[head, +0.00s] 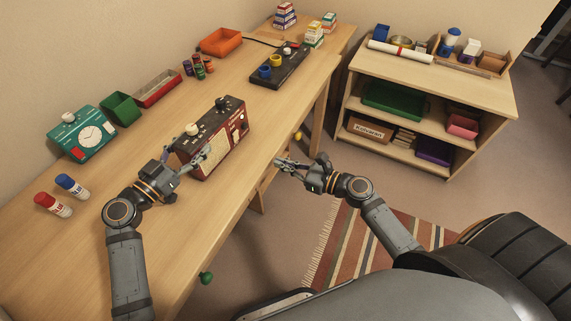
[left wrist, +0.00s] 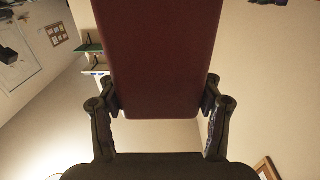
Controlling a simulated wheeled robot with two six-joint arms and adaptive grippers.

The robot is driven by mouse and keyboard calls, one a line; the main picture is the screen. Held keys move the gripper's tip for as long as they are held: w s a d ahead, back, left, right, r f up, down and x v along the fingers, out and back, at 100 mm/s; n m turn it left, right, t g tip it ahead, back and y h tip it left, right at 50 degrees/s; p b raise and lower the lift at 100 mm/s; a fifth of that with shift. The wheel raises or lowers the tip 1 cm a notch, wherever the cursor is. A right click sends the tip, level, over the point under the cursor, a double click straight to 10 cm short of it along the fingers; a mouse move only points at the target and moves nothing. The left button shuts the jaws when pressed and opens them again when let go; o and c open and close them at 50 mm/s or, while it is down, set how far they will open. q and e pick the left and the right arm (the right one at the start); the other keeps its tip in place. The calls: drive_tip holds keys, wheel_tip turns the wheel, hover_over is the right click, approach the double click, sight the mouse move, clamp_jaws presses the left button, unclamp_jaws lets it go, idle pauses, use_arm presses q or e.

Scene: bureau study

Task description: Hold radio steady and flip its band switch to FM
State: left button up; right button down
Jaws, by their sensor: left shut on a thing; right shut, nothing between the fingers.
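The dark red radio (head: 227,143) stands on the desk, with a cream front and knobs and a switch on its top. My left gripper (head: 185,162) is shut on the near left end of the radio. In the left wrist view the radio's dark red side (left wrist: 155,60) fills the space between the two fingers (left wrist: 160,112). My right gripper (head: 284,164) is shut and empty, off the desk's front edge, to the right of the radio and apart from it. The band switch's position is too small to tell.
A teal clock-like box (head: 82,134), a green bin (head: 120,108) and a red tray (head: 157,89) line the desk's back. A black panel (head: 280,67) lies beyond the radio. A shelf (head: 440,80) stands right.

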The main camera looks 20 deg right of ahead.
idle(0.4)
use_arm(q)
drive_tip(key=o, duration=1.9)
drive_tip(key=v, duration=1.2)
drive_tip(key=shift+s, duration=0.1)
